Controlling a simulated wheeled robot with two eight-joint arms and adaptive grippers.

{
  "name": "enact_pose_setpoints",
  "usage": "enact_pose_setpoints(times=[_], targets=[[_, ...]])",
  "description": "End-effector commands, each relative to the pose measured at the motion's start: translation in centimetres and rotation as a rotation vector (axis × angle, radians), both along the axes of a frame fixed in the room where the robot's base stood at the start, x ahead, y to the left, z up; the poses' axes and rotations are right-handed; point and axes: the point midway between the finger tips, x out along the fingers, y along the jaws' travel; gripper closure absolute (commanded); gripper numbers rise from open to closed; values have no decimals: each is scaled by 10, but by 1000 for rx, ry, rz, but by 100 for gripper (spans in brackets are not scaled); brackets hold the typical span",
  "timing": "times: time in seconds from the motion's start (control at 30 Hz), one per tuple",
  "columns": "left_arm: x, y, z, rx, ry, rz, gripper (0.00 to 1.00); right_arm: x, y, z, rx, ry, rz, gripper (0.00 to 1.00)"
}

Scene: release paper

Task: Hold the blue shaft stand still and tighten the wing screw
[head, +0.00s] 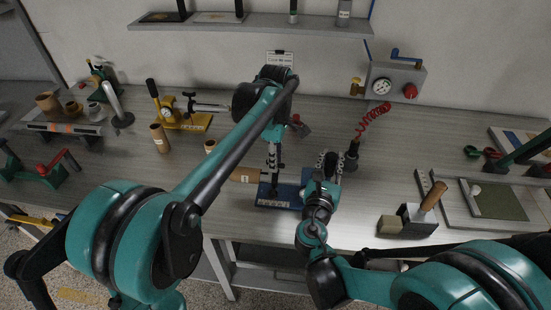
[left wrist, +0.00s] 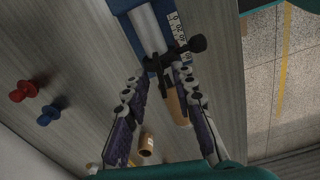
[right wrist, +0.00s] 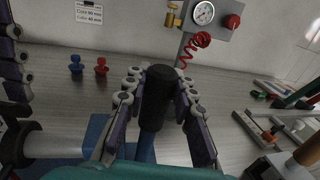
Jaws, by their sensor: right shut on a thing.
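The blue shaft stand (head: 278,197) stands near the front edge of the bench. In the left wrist view its blue base (left wrist: 122,5) carries a pale shaft (left wrist: 147,25) and a scale strip. A black screw part with a crossbar (left wrist: 157,63) lies by my left fingertips. My left gripper (head: 273,162) points down over the stand, its fingers apart; contact with the screw is unclear. My right gripper (head: 328,168) is shut on a black grip (right wrist: 156,98) on a blue post (right wrist: 145,148), at the stand's right side. The left fingers also show in the right wrist view (right wrist: 18,85).
A yellow-based press (head: 185,120) and brown tubes (head: 160,138) stand further left. A red coiled hose (head: 374,118) hangs behind right. A block with a wooden handle (head: 410,218) and a tray (head: 500,200) are right.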

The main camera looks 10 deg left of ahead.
Motion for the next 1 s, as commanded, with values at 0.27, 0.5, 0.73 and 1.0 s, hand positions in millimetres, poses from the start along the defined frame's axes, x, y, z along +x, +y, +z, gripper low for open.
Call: enact_pose_setpoints(times=[0.27, 0.5, 0.73, 1.0], targets=[[0, 0, 0, 0, 0, 0, 93, 0, 0, 0, 0, 0, 0, 100], [0, 0, 0, 0, 0, 0, 100, 0, 0, 0, 1, 0, 0, 100], [0, 0, 0, 0, -1, -30, 100, 0, 0, 0, 1, 0, 0, 100], [0, 0, 0, 0, -1, -175, 100, 0, 0, 0, 1, 1, 1, 100]])
